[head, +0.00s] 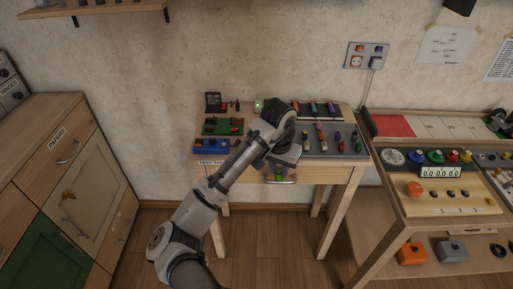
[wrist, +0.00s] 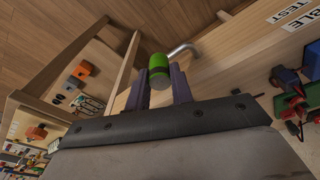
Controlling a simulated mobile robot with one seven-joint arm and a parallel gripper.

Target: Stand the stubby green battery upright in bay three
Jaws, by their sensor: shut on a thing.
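In the head view my gripper (head: 280,173) is at the front edge of the test table, and a bit of green shows there. A dark rack (head: 316,108) with several coloured slots stands at the table's back. It may hold the bays, but I cannot read any bay numbers. My arm hides part of the table's middle.
A grey mat (head: 345,149) with several small coloured pieces lies on the table's right. A green board (head: 211,131) and a blue block (head: 207,147) are on its left. A curved metal handle (wrist: 184,47) is close beside the battery. A workbench (head: 390,203) stands to the right.

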